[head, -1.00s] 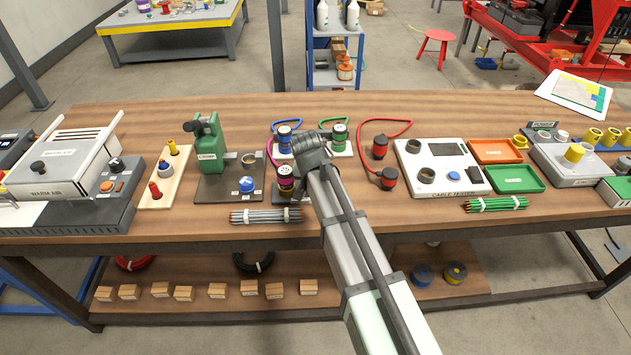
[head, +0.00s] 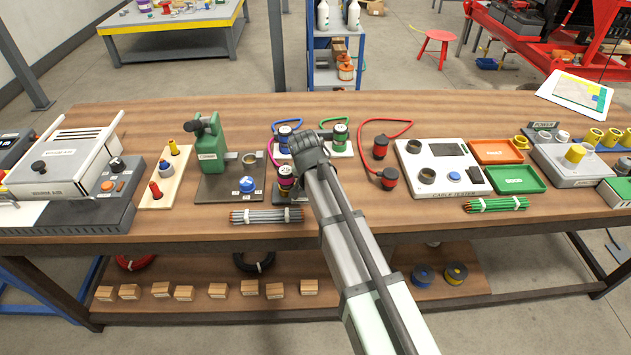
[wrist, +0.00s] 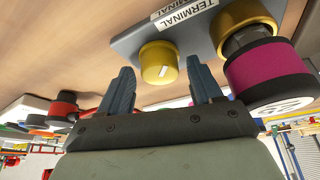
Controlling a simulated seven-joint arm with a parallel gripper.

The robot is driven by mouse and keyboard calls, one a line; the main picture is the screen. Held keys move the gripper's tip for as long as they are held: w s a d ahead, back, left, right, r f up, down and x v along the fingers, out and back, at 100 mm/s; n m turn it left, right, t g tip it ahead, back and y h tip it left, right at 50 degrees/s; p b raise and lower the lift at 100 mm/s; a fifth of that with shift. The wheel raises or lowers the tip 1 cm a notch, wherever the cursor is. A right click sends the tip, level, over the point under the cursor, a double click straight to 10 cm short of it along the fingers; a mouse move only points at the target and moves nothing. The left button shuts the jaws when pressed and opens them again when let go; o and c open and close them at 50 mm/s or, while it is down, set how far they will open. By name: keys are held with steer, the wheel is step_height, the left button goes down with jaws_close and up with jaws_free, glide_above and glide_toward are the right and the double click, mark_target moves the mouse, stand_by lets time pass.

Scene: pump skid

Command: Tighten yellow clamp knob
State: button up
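The yellow clamp knob (wrist: 159,63) stands on a grey plate labelled TERMINAL (wrist: 128,38), with a small white mark on its side. In the wrist view my gripper (wrist: 158,78) is open, with one finger on each side of the knob and visible gaps between. A plug with a magenta band (wrist: 266,72) sits at a brass-coloured socket (wrist: 242,22) beside the knob; it also shows in the head view (head: 287,183). In the head view my gripper and forearm (head: 309,149) reach over this spot and hide the knob.
A bundle of grey rods (head: 267,216) lies in front of the terminal. A green press (head: 208,150) stands to the left. Plugs with red bands (head: 380,147) and a white cable tester (head: 441,166) stand to the right. The plug is close to the right finger in the wrist view.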

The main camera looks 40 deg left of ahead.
steer(key=shift+o, duration=0.2)
steer(key=shift+r, duration=0.15)
steer(key=v, duration=1.3)
steer(key=shift+r, duration=0.25)
steer(key=shift+s, duration=0.1)
